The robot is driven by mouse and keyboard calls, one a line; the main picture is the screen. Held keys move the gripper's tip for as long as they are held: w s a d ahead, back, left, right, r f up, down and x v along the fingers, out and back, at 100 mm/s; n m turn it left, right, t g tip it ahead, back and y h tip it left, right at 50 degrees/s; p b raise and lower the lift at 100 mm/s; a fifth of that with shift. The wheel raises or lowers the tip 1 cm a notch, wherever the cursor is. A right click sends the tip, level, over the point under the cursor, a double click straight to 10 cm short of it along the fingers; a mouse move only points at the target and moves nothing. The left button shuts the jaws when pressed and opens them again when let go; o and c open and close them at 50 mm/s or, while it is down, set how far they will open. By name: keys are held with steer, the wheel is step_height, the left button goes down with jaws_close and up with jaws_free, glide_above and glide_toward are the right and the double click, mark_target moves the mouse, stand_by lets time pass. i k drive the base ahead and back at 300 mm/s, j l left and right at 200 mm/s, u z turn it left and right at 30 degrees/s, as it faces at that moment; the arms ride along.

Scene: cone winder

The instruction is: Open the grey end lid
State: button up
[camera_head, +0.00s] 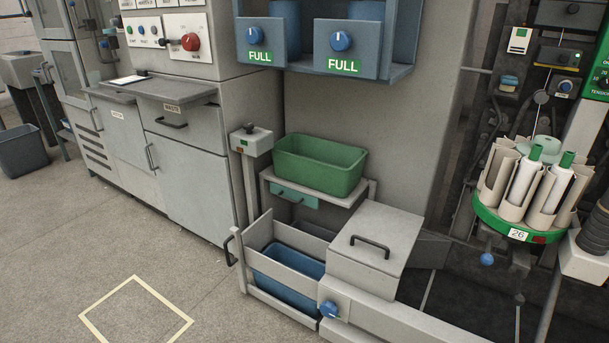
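A grey lid (392,227) with a black bar handle (370,246) lies flat and closed on a low grey box, right of the middle. I take it to be the grey end lid. A blue knob (329,309) sits on the front below it. My gripper is not in view.
Left of the lid is an open grey compartment with a blue bin (288,278). Behind it a green tub (319,165) stands on a small shelf. At right is a round green-rimmed holder (515,229) with bobbins. Floor with a yellow-taped square (136,278) is clear at front left.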

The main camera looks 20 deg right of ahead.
mark_target(382, 237)
steer(key=j+z, duration=0.1)
steer(key=z, duration=0.3)
steer(key=i+j+z, duration=0.1)
steer(key=z, duration=0.25)
steer(key=j+z, duration=0.15)
steer(key=z, duration=0.25)
